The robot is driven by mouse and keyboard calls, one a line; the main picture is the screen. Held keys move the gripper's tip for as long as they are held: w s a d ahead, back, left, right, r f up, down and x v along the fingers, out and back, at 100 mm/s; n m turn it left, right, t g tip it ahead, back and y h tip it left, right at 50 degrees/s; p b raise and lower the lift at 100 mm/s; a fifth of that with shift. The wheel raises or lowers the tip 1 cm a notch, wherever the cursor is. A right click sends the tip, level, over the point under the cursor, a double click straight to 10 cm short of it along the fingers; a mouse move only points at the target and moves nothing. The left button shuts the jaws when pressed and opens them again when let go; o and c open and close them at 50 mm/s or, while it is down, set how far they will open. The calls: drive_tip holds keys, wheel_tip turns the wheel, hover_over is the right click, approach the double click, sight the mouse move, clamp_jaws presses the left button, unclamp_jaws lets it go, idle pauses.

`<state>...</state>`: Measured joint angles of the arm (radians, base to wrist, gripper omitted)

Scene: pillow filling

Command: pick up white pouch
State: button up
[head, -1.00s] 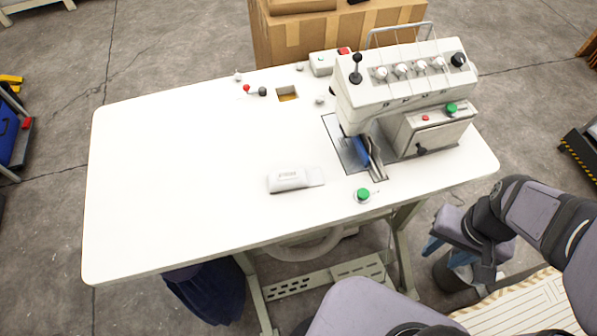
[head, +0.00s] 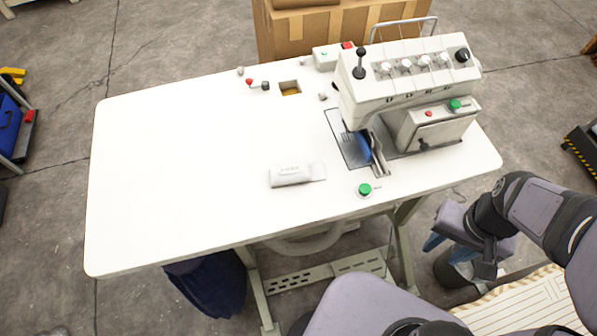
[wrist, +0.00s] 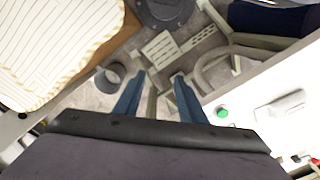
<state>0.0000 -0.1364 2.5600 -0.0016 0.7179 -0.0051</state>
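The white pouch (head: 291,175) lies flat on the white sewing table near its front edge, left of a green button. It has small grey print and a flat tab at its right end. In the wrist view the pouch (wrist: 281,106) shows at the right. My gripper (head: 447,250) is off the table's front right, apart from the pouch. In the wrist view my gripper (wrist: 159,75) has its two blue fingers spread, with nothing between them.
The sewing machine (head: 408,75) stands on the table's right part. The green button (head: 365,189) sits right of the pouch. The table's left half is clear. A striped cream pillow (wrist: 50,45) shows upper left in the wrist view. A cardboard box (head: 330,30) stands behind the table.

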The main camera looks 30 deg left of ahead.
drive_tip(key=o, duration=0.7)
drive_tip(key=w+a+m+b, duration=0.2)
drive_tip(key=w+a, duration=0.5)
drive_tip(key=a, duration=0.1)
drive_tip(key=m+b, duration=0.4)
drive_tip(key=m, duration=0.4)
hover_over(285, 170)
wheel_tip(285, 170, down, 3)
drive_tip(key=shift+f+b, duration=1.05)
drive_tip(key=shift+b, duration=0.2)
drive_tip(key=shift+f, duration=0.1)
